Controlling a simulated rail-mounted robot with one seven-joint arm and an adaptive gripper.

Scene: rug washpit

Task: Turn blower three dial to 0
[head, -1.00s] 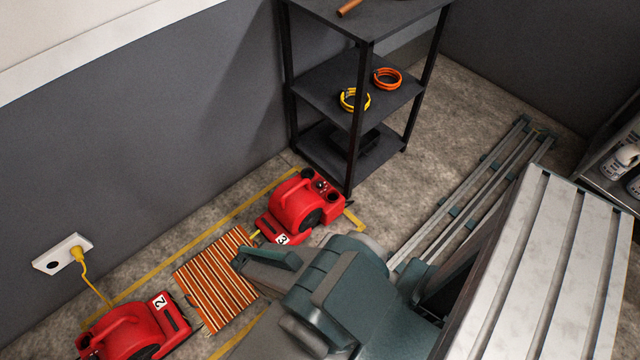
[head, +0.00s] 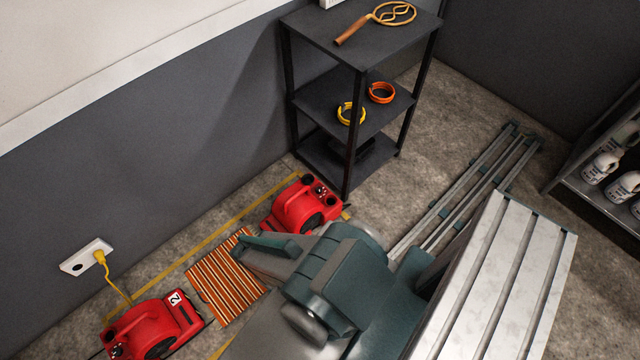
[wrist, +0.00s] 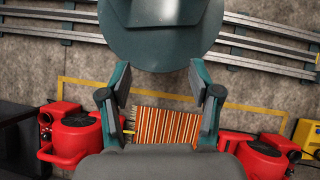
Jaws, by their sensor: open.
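Blower three (head: 300,203) is the red blower by the foot of the black shelf in the head view. Its small control panel (head: 319,189) is on its top right end; the dial's setting is too small to read. My arm covers the blower's lower front. In the wrist view the blower beside the black shelf (wrist: 75,142) is at left, with its panel (wrist: 45,122) facing left. My gripper (wrist: 160,82) is open and empty, its two fingers spread above the floor and striped rug. It is apart from the blower and to its left in the head view.
Blower two (head: 150,329), red, stands at lower left, near a wall outlet (head: 88,257) with a yellow cord. A striped rug (head: 226,276) lies between the blowers. The black shelf (head: 330,95) stands close behind blower three. Metal rails (head: 470,190) run along the floor at right.

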